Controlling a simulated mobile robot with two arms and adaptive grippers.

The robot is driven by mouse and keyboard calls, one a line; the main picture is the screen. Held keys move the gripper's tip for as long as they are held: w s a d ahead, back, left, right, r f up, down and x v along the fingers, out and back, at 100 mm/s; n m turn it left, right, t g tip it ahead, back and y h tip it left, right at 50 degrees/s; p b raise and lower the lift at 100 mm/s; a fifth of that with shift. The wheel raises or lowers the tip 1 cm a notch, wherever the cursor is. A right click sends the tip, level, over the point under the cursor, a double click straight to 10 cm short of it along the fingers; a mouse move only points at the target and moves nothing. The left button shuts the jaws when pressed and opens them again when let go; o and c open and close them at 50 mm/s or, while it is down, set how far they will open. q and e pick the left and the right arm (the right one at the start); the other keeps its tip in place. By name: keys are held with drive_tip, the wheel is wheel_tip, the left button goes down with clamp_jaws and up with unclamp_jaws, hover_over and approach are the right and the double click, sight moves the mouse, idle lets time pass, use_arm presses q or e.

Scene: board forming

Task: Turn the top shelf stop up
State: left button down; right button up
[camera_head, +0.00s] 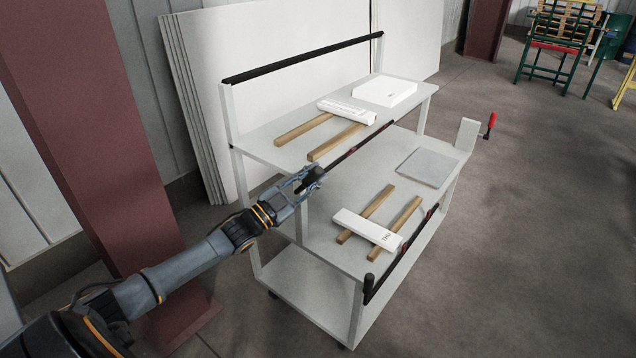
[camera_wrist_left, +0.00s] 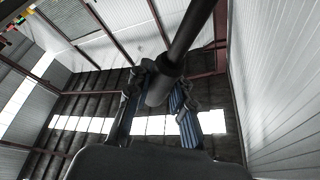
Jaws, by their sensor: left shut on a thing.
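The top shelf stop (camera_head: 372,137) is a thin black bar with a small red part. It runs along the front edge of the trolley's top shelf (camera_head: 263,152), at about board level. My left gripper (camera_head: 311,178) is shut on the dark knob-like near end of the stop, just off the shelf's front left corner. In the left wrist view the stop (camera_wrist_left: 191,40) is a thick black rod with its blunt end between the two fingers (camera_wrist_left: 160,88). My right gripper is in neither view.
Two wooden strips and white boxes (camera_head: 386,92) lie on the top shelf. The middle shelf holds wooden strips, a white box (camera_head: 367,229), a grey plate (camera_head: 428,167) and its own black stop (camera_head: 402,252).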

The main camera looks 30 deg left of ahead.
use_arm(q)
drive_tip(key=a+n, duration=0.1)
drive_tip(key=r+n+y, duration=0.1)
drive_tip(key=n, duration=0.1)
drive_tip(key=a+n+t+y+p, duration=0.1)
drive_tip(key=n, duration=0.1)
drive_tip(key=shift+w+a+r, duration=0.1)
drive_tip(key=shift+a+r, duration=0.15)
drive_tip(key=shift+a, duration=0.1)
drive_tip(key=shift+w+a+r+n+t+y+p, duration=0.15)
drive_tip(key=shift+a+n+y, duration=0.35)
drive_tip(key=shift+n, duration=0.45)
drive_tip(key=shift+s+a+f+n+t+y+p, duration=0.1)
drive_tip(key=shift+a+n+y, duration=0.4)
drive_tip(key=shift+n, duration=0.4)
drive_tip(key=shift+w+a+r+n+t+y+p, duration=0.15)
drive_tip(key=shift+a+n+y, duration=0.35)
drive_tip(key=shift+n, duration=0.45)
drive_tip(key=c, duration=1.1)
unclamp_jaws()
drive_tip(key=shift+c, duration=0.2)
drive_tip(key=shift+s+f, duration=0.1)
drive_tip(key=v, duration=1.2)
